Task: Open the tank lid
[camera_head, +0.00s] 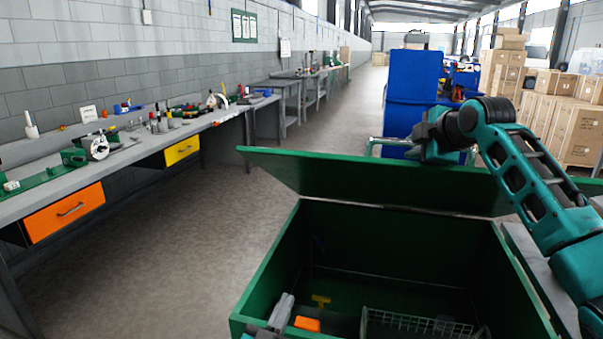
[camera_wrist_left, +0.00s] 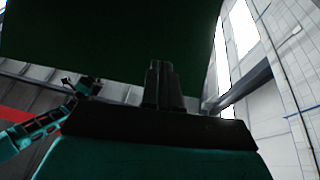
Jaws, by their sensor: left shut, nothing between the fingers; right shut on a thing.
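The green tank (camera_head: 270,262) stands in front of me in the head view. Its green lid (camera_head: 330,180) is raised, leaning up along the far side, so the inside shows. My right gripper (camera_head: 428,150) is at the lid's upper edge and shut on it; the fingertips are partly hidden. My left gripper (camera_wrist_left: 162,80) is shut and empty in the left wrist view, with the dark underside of the lid (camera_wrist_left: 110,40) behind its fingers. In the head view, a grey piece at the bottom edge may be part of my left gripper, but I cannot tell.
Inside the tank are a wire basket (camera_head: 415,323), an orange item (camera_head: 307,324) and a yellow item (camera_head: 320,300). A workbench (camera_head: 130,150) with tools and drawers runs along the left wall. Blue containers (camera_head: 412,90) and cardboard boxes (camera_head: 567,120) stand beyond. The floor at left is clear.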

